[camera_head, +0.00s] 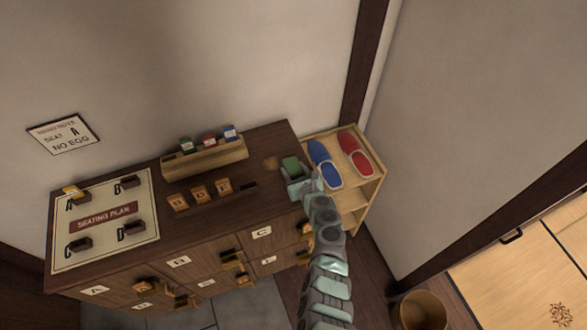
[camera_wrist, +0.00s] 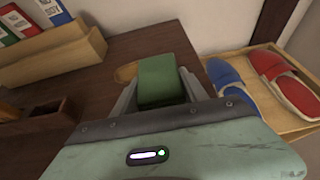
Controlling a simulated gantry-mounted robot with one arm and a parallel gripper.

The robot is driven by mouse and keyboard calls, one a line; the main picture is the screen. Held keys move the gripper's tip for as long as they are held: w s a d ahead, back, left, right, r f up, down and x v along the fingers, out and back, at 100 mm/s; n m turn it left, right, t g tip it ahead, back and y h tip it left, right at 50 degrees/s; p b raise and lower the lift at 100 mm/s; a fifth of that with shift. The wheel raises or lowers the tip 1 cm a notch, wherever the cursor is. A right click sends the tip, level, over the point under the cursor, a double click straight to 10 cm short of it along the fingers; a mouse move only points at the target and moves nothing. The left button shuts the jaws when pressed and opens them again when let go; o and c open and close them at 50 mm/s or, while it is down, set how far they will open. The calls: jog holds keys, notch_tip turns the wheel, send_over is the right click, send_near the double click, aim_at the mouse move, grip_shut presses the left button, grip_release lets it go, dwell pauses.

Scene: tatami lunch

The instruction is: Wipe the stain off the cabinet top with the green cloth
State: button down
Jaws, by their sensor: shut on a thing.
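The green cloth (camera_wrist: 160,75) is a folded pad held between the fingers of my gripper (camera_wrist: 160,95), which is shut on it. In the head view the cloth (camera_head: 291,165) and my gripper (camera_head: 293,172) are over the right end of the brown cabinet top (camera_head: 220,195). The stain (camera_head: 270,163) is a light brown patch just left of and behind the cloth. In the wrist view part of the stain (camera_wrist: 125,73) shows left of the cloth, and the rest is hidden behind it. I cannot tell whether the cloth touches the top.
A wooden rack (camera_head: 205,158) with several coloured items stands left of the stain, with wooden tags (camera_head: 200,192) in front. The seating plan board (camera_head: 105,220) covers the left end. A slipper shelf (camera_head: 368,187) with blue (camera_head: 323,163) and red slippers (camera_head: 355,155) adjoins the right edge.

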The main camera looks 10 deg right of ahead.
aim_at(294, 169)
jog(key=shift+r+p, duration=2.9)
jog(key=shift+r, duration=0.1)
notch_tip(294, 169, up, 3)
jog(key=p, duration=0.3)
